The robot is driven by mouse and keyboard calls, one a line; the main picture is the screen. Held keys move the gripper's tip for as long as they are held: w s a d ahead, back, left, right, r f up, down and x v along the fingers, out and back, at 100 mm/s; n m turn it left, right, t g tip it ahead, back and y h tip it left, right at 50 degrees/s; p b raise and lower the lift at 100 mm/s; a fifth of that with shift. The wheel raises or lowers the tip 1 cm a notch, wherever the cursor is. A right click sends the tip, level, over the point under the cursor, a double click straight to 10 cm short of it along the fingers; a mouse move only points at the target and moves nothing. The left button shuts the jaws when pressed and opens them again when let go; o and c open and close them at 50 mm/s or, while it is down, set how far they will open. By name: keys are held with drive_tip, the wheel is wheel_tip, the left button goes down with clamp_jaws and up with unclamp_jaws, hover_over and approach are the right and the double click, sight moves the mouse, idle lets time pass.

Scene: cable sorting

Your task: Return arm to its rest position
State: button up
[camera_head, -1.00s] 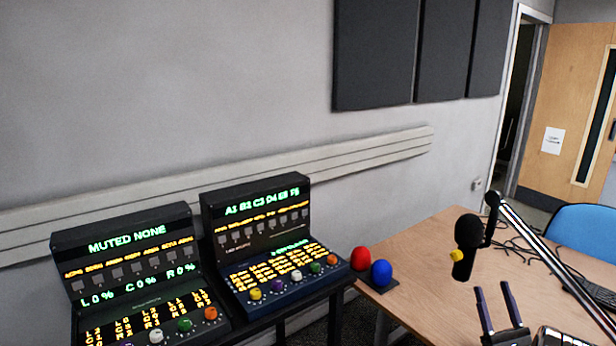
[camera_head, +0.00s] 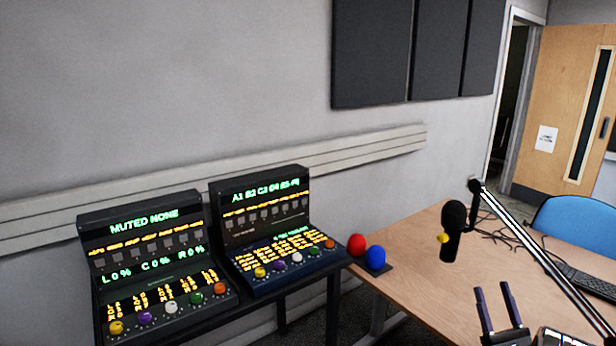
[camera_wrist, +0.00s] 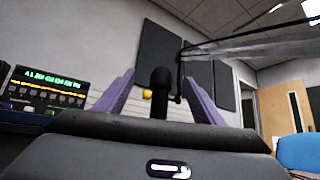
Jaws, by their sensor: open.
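My gripper (camera_head: 497,306) is at the lower right of the head view, its two dark fingers pointing up, apart, with nothing between them. In the wrist view my gripper (camera_wrist: 160,98) shows purple fingers spread wide on both sides. A black microphone (camera_head: 453,230) on a boom arm is up and left of the fingers in the head view. In the wrist view the microphone (camera_wrist: 160,92) appears between the fingers, seemingly beyond them; I cannot tell how far. The rest of my arm is mostly out of view.
Two lit control consoles, one left (camera_head: 150,262) and one right (camera_head: 272,225), stand on a dark stand. A red ball (camera_head: 356,244) and a blue ball (camera_head: 376,257) sit at the wooden desk's (camera_head: 425,275) left corner. A keyboard (camera_head: 585,285), cables and blue chair (camera_head: 575,222) are right.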

drive_tip(key=a+f+n+g+y, duration=0.5)
drive_tip(key=a+f+g+y, duration=0.15)
drive_tip(key=a+f, duration=0.3)
drive_tip(key=s+a+r+n+g+y, duration=0.1)
drive_tip(key=s+a+n+g, duration=0.35)
drive_tip(key=a+g, duration=0.35)
drive_tip(key=s+a+r+n+g+y, duration=0.1)
drive_tip(key=s+a+n+g, duration=0.4)
drive_tip(key=a, duration=0.6)
drive_tip(key=s+a+r+n+g+h, duration=0.35)
drive_tip(key=s+n, duration=0.25)
drive_tip(key=s, duration=0.3)
drive_tip(key=s+a+r+n+g+h, duration=0.2)
drive_tip(key=s+r+n+g+h, duration=0.25)
drive_tip(key=s+n, duration=0.35)
drive_tip(key=s+a+r+n+t+h, duration=0.2)
drive_tip(key=s+r+n+t, duration=0.1)
drive_tip(key=s+r, duration=0.2)
drive_tip(key=s+a+r+n+t+h, duration=0.2)
drive_tip(key=s+r+n+t, duration=0.1)
drive_tip(key=r, duration=0.5)
drive_tip(key=shift+s+h, duration=0.35)
drive_tip(key=shift+s, duration=0.55)
drive_tip(key=shift+t, duration=0.25)
drive_tip(key=shift+c, duration=0.4)
